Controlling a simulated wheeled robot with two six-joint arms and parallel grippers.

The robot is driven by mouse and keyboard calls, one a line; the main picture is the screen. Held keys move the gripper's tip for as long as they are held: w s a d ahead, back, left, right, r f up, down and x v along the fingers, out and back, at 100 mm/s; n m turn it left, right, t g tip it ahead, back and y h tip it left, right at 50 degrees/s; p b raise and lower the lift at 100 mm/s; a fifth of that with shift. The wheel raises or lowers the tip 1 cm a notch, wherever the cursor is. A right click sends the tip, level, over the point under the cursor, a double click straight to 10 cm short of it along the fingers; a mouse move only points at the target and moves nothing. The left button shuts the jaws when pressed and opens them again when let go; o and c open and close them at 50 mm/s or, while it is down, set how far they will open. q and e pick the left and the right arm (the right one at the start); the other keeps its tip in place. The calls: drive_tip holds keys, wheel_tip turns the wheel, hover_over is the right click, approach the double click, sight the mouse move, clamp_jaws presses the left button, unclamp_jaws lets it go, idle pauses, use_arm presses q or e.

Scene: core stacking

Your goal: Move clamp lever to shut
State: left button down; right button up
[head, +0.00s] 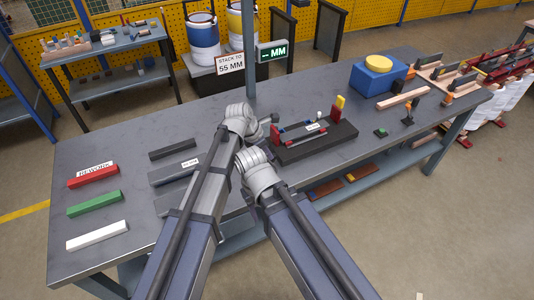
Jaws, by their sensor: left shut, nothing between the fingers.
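The clamp fixture has a dark base (328,142) near the table's middle. A red upright with a yellow top (340,103), which looks like the clamp lever, stands at its right back end. A second red post (275,133) stands at the left end. Bars and a small white label (313,127) lie between them, with a small white knob (319,115) behind. My left gripper (273,119) is small in the picture, shut and empty, just left of the fixture and well away from the yellow-topped upright. My right gripper is hidden behind its own wrist.
Red (93,177), green (94,203) and white (97,235) bars lie at the table's left. Dark grey bars (172,149) lie beside my left arm. A blue box with a yellow disc (378,74) stands back right. A sign reads "STACK TO 55 MM" (230,65).

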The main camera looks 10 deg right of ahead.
use_arm(q)
drive_tip(key=shift+d, duration=0.15)
idle(0.3)
drive_tip(key=shift+a+r+p, duration=0.25)
drive_tip(key=shift+r+p, duration=0.05)
drive_tip(key=p+v, duration=1.1)
drive_tip(key=v, duration=0.1)
drive_tip(key=shift+r+p, duration=0.3)
drive_tip(key=shift+p, duration=0.05)
drive_tip(key=shift+s, duration=0.15)
